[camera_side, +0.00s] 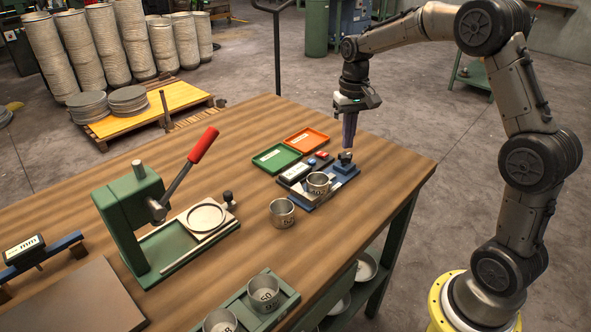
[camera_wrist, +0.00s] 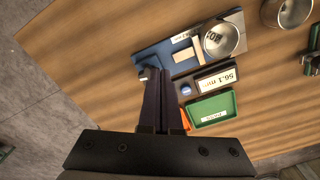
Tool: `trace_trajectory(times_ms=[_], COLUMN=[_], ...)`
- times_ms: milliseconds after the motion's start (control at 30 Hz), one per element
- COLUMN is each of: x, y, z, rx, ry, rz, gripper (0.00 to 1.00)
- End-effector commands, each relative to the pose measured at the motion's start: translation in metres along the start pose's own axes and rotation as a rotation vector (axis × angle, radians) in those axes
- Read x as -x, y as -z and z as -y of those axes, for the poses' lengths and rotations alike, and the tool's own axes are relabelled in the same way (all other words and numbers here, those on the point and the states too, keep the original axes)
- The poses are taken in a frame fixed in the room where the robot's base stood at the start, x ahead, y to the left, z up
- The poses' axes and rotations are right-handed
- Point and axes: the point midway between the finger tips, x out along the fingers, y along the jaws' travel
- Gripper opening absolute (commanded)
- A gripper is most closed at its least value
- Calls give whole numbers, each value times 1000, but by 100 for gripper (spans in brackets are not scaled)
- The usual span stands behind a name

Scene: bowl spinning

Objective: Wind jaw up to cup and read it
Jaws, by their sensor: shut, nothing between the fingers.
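A small metal cup (camera_side: 318,182) stands on the blue measuring fixture (camera_side: 346,178), and both also show in the wrist view, the cup (camera_wrist: 222,40) and the fixture (camera_wrist: 166,48). A pale block that looks like the jaw (camera_wrist: 183,54) lies beside the cup; I cannot tell if they touch. The readout (camera_wrist: 218,79) appears to show 56.1 mm. A dark winding knob (camera_side: 345,157) is at the fixture's far end. My gripper (camera_side: 348,146) is shut and empty, pointing down just above the knob; its fingers (camera_wrist: 158,72) partly hide the knob in the wrist view.
A green tray (camera_side: 275,158) and an orange tray (camera_side: 307,140) lie behind the fixture. Another cup (camera_side: 282,212) stands in front of it. A green press (camera_side: 130,215) with a red-handled lever is at left. More cups sit in a rack (camera_side: 290,295) at the front edge.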

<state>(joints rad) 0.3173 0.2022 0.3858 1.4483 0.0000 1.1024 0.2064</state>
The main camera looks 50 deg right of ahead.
Motion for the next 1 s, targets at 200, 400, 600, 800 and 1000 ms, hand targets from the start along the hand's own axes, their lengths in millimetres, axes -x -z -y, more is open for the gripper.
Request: trace_trajectory(times_ms=[200, 400, 600, 800, 1000], x=[4, 5, 12, 1, -24], y=[-1, 0, 1, 0, 0], z=[0, -3, -29, -31, -31], rx=[0, -2, -4, 0, 0], ry=[0, -1, -1, -1, -1], rz=[2, 2, 2, 6, 6], gripper=[0, 0, 0, 0, 0])
